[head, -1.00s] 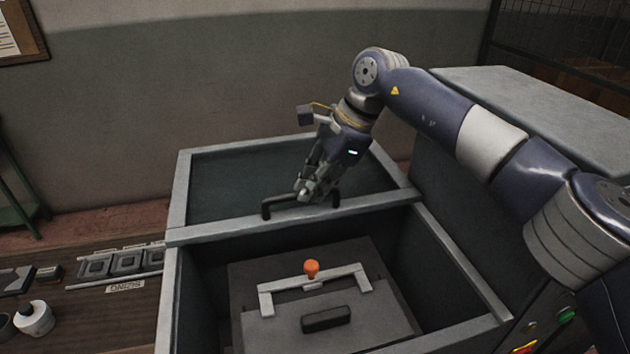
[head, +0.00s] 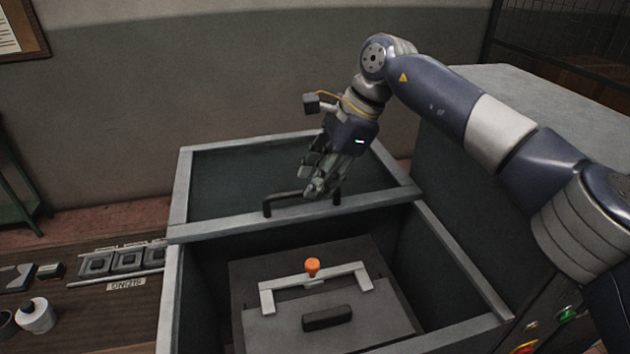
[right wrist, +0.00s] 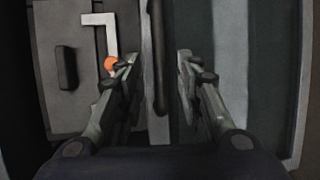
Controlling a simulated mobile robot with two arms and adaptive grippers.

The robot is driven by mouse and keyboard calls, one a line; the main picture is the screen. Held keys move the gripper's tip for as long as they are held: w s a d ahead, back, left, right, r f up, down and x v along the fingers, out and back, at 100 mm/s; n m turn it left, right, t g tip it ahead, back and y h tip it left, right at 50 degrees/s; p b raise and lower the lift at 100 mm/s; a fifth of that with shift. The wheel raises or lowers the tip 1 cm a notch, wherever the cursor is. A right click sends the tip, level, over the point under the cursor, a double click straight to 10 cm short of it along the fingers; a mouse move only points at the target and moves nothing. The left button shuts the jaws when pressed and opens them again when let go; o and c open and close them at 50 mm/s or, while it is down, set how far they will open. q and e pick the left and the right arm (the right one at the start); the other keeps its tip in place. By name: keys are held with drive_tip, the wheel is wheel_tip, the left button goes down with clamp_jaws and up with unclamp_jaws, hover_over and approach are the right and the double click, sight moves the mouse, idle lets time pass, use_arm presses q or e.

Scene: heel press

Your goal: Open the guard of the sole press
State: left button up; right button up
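The guard of the sole press is a grey-framed dark panel (head: 230,228) at the back of the press housing (head: 172,300), with the front of the housing uncovered. Its dark bar handle (head: 290,196) is on the panel's near edge. It also shows in the right wrist view (right wrist: 159,85) as a dark bar between my right fingers. My right gripper (head: 316,192) is open, just above the handle's right part, and appears clear of it. Inside the housing are a plate with a dark block (head: 326,318), a pale bracket (head: 345,273) and an orange knob (head: 312,265). My left gripper is not in view.
A wooden bench (head: 100,318) at left holds a row of dark trays (head: 127,259) and a white bottle (head: 36,317). A tall grey cabinet (head: 550,110) stands at right, with coloured buttons (head: 567,313) low down. Air above the open housing is free.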

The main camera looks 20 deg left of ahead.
drive_tip(key=v, duration=1)
drive_tip(key=shift+d+r, duration=0.2)
drive_tip(key=shift+r, duration=0.05)
